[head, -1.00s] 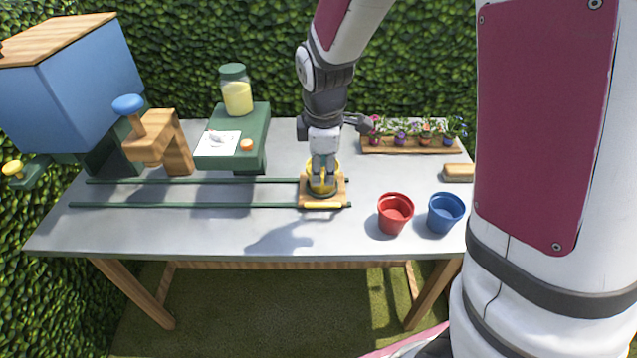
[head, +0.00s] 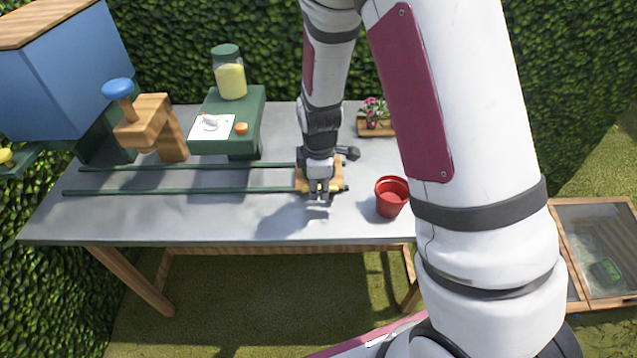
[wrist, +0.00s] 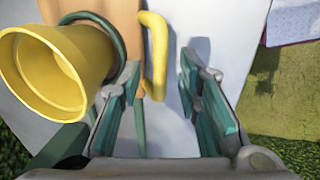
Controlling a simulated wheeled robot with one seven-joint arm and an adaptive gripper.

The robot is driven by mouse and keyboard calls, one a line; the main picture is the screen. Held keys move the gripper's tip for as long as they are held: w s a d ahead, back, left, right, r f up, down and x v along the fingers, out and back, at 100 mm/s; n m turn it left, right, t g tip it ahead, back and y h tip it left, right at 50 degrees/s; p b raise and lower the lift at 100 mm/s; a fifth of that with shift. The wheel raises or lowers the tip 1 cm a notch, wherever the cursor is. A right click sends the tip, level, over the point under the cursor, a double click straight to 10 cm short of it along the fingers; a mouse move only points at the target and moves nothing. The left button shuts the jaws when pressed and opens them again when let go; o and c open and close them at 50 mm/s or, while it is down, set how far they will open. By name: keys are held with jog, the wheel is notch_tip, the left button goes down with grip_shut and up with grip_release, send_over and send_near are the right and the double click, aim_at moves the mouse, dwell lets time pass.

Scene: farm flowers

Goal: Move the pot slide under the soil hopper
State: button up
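The pot slide (head: 303,177) is a wooden carriage at the right end of two green rails (head: 180,193). In the wrist view a yellow pot (wrist: 62,72) sits in its green ring, and its yellow handle (wrist: 156,60) lies between my open fingers. My gripper (head: 318,198) points down at the slide's front edge; it also shows in the wrist view (wrist: 160,82). My arm and gripper hide the pot in the head view. The soil hopper (head: 65,75) is a blue box with a wooden lid above the left end of the rails.
A wooden stand with a blue knob (head: 117,88) and a green stand (head: 228,135) with a jar (head: 229,75) line the rails' far side. A red pot (head: 391,196) stands right of the slide. Potted flowers (head: 373,115) sit behind. The rails left of the slide look clear.

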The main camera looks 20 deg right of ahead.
grip_shut()
jog(key=shift+a, duration=0.1)
jog(key=w+a, duration=0.1)
jog(key=a, duration=0.2)
jog(key=w+a, duration=0.1)
jog(key=a, duration=0.2)
jog(key=w+a, duration=0.1)
jog(key=a, duration=0.2)
grip_release()
